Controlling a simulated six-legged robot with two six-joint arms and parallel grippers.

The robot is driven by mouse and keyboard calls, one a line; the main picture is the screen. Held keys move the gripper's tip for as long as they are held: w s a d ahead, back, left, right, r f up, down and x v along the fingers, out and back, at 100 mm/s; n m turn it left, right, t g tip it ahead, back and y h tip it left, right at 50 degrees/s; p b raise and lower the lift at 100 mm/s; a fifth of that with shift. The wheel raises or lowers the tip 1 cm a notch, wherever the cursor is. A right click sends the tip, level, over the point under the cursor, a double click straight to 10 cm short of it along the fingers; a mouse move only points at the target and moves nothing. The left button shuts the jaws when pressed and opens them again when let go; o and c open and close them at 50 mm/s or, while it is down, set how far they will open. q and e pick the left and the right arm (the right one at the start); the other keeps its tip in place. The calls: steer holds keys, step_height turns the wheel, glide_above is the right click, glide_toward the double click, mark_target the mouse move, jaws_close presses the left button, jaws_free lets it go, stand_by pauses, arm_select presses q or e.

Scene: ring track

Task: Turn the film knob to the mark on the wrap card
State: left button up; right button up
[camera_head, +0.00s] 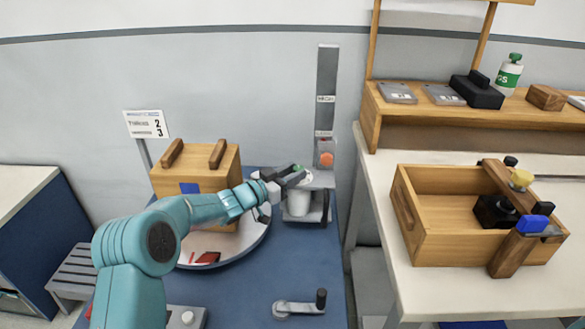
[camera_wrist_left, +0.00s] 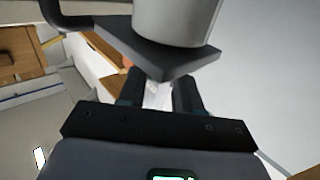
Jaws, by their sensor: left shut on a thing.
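The wrap card (camera_head: 146,124) stands on a post at the back left; it shows a 2 above a 3, and its smaller print is too blurred to read. My left gripper (camera_head: 303,179) is at the top of the film carriage (camera_head: 322,180), above the white film roll (camera_head: 298,203). In the left wrist view the gripper (camera_wrist_left: 158,92) is shut on a small pale thing (camera_wrist_left: 157,96), which seems to be the film knob. The fingers hide most of it, and its pointer and marks cannot be read. The grey roll (camera_wrist_left: 175,20) and its dark bracket (camera_wrist_left: 165,62) are close by. My right gripper is not in view.
A wooden crate (camera_head: 205,170) sits on the round turntable (camera_head: 247,243), left of the mast (camera_head: 327,90). A crank (camera_head: 300,306) lies at the front. On the right, a bench holds a wooden toolbox (camera_head: 455,240) below a shelf (camera_head: 470,122).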

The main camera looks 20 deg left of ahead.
arm_select(q)
steer(key=shift+r, duration=0.1)
steer(key=o, duration=1)
steer(key=shift+o, duration=0.2)
step_height(320, 180, up, 20)
steer(key=p, duration=0.6)
